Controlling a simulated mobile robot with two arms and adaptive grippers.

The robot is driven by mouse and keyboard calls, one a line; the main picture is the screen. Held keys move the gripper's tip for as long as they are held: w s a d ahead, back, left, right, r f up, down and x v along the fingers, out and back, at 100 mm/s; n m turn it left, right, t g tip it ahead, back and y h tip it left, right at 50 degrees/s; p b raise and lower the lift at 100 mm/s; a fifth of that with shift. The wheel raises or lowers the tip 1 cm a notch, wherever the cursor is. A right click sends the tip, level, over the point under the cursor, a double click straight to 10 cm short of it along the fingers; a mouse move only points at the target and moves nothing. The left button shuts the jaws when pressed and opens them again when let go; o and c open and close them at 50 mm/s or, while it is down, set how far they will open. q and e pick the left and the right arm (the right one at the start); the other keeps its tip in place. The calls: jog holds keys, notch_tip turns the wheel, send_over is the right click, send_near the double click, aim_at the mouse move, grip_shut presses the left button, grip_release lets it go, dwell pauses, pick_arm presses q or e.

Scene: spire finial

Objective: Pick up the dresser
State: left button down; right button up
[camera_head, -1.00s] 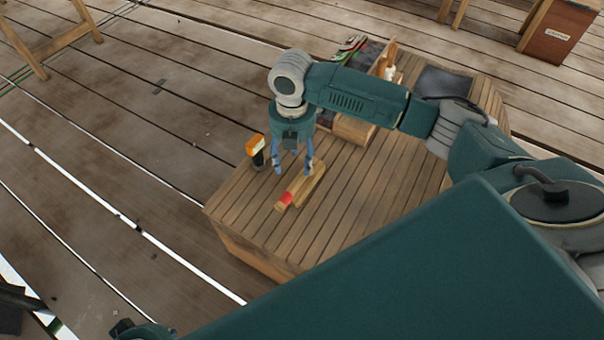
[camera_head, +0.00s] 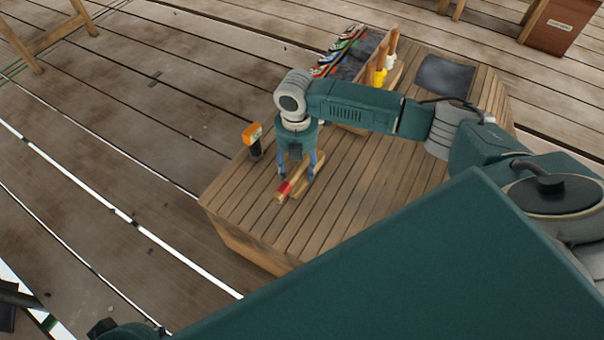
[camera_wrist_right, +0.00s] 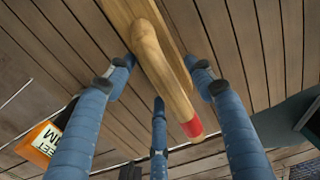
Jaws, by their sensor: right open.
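The dresser, a pale wooden tool with a red band near its handle end, lies on the plank-topped bench. In the head view its handle end (camera_head: 281,194) points toward the lower left. In the right wrist view the rounded wooden handle (camera_wrist_right: 163,72) runs between my fingers, with the red band at the lower right. My right gripper (camera_head: 297,177) is open, pointing down, with its blue fingers around the dresser. In the wrist view two fingers flank the handle and a third is below; no firm grip shows. My left gripper does not show clearly.
An orange and black object (camera_head: 253,139) stands on the bench left of my gripper. A wooden caddy (camera_head: 350,112) with colourful tools and yellow-and-white bottles stands behind my arm. A dark square panel (camera_head: 444,78) lies at the back. The bench front (camera_head: 330,225) is clear.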

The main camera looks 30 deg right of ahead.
grip_shut()
jog(key=shift+r, duration=0.1)
